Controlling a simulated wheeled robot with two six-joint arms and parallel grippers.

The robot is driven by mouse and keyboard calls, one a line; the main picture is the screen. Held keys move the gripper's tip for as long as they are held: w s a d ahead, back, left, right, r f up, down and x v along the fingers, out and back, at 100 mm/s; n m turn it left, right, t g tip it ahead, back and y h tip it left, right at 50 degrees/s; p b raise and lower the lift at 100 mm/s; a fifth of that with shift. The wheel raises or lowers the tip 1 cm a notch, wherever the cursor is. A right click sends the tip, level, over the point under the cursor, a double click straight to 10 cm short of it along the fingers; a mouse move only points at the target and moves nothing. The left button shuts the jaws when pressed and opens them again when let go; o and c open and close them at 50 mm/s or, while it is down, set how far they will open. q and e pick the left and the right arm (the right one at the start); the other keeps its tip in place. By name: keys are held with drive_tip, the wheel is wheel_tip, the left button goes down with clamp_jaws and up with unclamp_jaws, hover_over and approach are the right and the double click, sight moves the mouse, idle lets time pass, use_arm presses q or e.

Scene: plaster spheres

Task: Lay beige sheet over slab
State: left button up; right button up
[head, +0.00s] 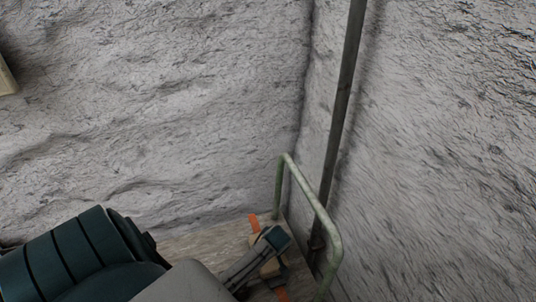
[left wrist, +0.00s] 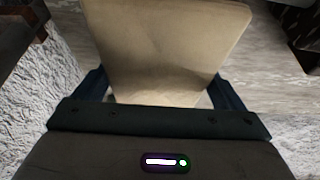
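A beige sheet (left wrist: 165,40) fills the upper middle of the left wrist view, wide at the top and narrower toward my left gripper (left wrist: 162,85). Its lower end lies between the two fingers, which stand well apart, one at each side of it. Whether the fingers press on it is not clear. In the head view, my left arm comes in from the bottom left and ends low over a cart, with the fingers mostly hidden. No slab can be made out for certain. My right gripper is not in view.
The cart has a pale wooden top (head: 205,239) and a green tubular handle (head: 325,220). Orange pieces (head: 254,222) show on it. Rough grey walls meet in a corner behind, with a dark upright pole (head: 345,90) close by. Dark objects show at the wrist view's upper corners.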

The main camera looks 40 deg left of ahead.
use_arm(q)
drive_tip(key=shift+o, duration=0.6)
drive_tip(key=shift+r, duration=0.25)
drive_tip(key=v, duration=1.1)
drive_tip(key=shift+d+r+b, duration=0.2)
drive_tip(key=shift+r+b, duration=0.15)
drive_tip(key=shift+b, duration=0.05)
drive_tip(key=shift+s, duration=0.1)
